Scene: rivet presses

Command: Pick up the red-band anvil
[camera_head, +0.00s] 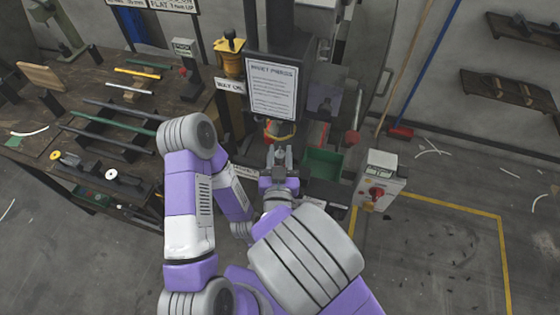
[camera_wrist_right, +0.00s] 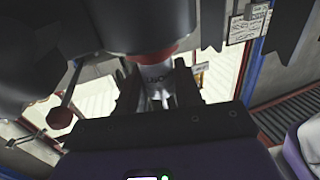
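My right gripper (camera_head: 280,155) reaches in at the front of the rivet press, below its notice sign. In the right wrist view its two dark fingers (camera_wrist_right: 157,95) stand apart, one on each side of a grey metal piece (camera_wrist_right: 155,73). Whether they touch it is unclear. A red band (camera_wrist_right: 160,54) shows just above this piece, at the lower end of a dark rounded part. In the head view a red and yellow ring (camera_head: 280,131) shows just beyond the fingertips. I cannot tell for sure which part is the red-band anvil. My left gripper does not show.
A green bin (camera_head: 324,164) and a grey control box with a red knob (camera_head: 376,192) stand right of my right gripper. A workbench (camera_head: 100,75) with a dark rack and rods is at left. A yellow floor line (camera_head: 455,207) marks open floor at right.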

